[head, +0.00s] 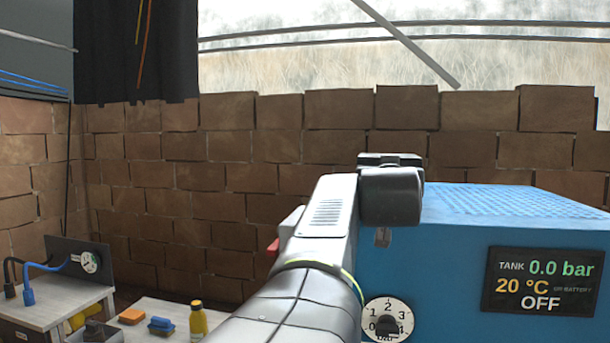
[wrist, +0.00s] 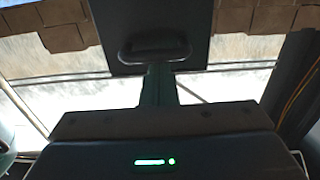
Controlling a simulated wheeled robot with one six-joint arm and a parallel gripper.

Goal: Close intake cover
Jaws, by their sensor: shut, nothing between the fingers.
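In the wrist view, a dark flat panel with a raised handle (wrist: 155,50), which looks like the intake cover, fills the upper middle. My gripper (wrist: 158,72) is shut and empty, its dark green fingers reaching up to the panel's edge just below the handle. I cannot tell whether they touch it. In the head view, my arm stretches to the left front of the blue machine (head: 450,255), and its dark end hides part of that corner. The fingertips and the cover are not clearly seen there.
The machine's display (head: 542,282) reads TANK 0.0 bar, 20 °C, OFF. A numbered dial (head: 388,320) sits on its front. A low table (head: 160,312) at left holds a yellow bottle (head: 198,321) and blue and orange blocks. A brick wall (head: 220,205) stands behind.

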